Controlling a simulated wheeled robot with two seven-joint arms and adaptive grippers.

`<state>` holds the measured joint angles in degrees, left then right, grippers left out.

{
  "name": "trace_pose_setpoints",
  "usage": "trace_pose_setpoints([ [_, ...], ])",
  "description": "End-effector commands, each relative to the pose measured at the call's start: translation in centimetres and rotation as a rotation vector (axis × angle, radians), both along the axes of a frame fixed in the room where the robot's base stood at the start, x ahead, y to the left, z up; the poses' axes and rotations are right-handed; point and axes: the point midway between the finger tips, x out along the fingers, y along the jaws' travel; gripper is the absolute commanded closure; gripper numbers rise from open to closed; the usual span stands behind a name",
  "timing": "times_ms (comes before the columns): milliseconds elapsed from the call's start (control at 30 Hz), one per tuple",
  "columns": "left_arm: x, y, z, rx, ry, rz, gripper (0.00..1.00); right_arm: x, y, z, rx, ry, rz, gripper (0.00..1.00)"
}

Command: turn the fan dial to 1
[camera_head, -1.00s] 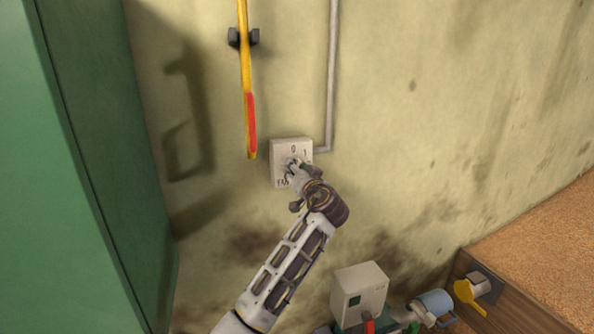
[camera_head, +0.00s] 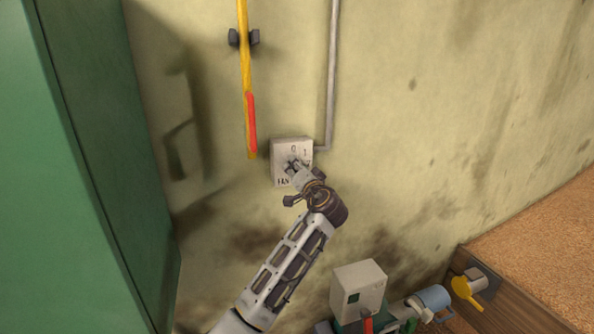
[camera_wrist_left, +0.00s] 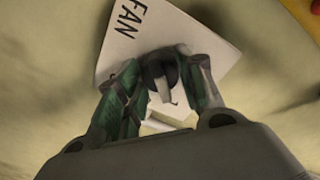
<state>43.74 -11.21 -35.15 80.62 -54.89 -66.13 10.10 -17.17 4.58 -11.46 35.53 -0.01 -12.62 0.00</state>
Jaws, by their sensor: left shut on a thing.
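The fan switch is a pale box (camera_head: 280,150) on the wall, marked 0, 1 and FAN; it also shows in the left wrist view (camera_wrist_left: 185,35), tilted. My left gripper (camera_head: 295,168) is at the front of the box. In the left wrist view its two fingers (camera_wrist_left: 163,90) are on either side of the dark dial (camera_wrist_left: 158,72), shut on it. In the head view the gripper hides most of the dial, so its exact pointing is hard to tell. My right gripper is not in view.
A yellow bar with a red end (camera_head: 251,120) hangs just left of the box. A grey conduit (camera_head: 331,80) runs up from its right. A green cabinet (camera_head: 75,160) stands at the left. A grey box with machinery (camera_head: 360,290) and a brown-topped bench (camera_head: 540,250) are lower right.

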Motion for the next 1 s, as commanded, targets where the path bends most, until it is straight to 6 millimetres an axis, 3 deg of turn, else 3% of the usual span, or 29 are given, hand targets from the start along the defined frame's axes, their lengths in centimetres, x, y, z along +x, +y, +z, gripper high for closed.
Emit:
trace_pose_setpoints([
  [133, 0.0, -0.1, 0.0, -0.001, -0.001, -0.002, 0.86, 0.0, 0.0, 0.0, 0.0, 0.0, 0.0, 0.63],
  [167, 0.0, -0.1, 0.0, -0.001, -0.001, -0.002, 0.59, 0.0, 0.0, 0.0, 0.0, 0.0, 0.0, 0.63],
  [300, 0.0, -0.1, 0.0, -0.001, -0.001, -0.002, 0.41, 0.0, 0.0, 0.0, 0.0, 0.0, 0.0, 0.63],
  [733, -0.2, -0.1, 0.0, -0.002, -0.001, 0.0, 0.39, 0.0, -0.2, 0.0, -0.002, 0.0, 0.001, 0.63],
  [1000, -1.7, -0.6, 0.0, -0.002, -0.001, -0.001, 0.39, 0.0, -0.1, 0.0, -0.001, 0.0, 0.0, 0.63],
])
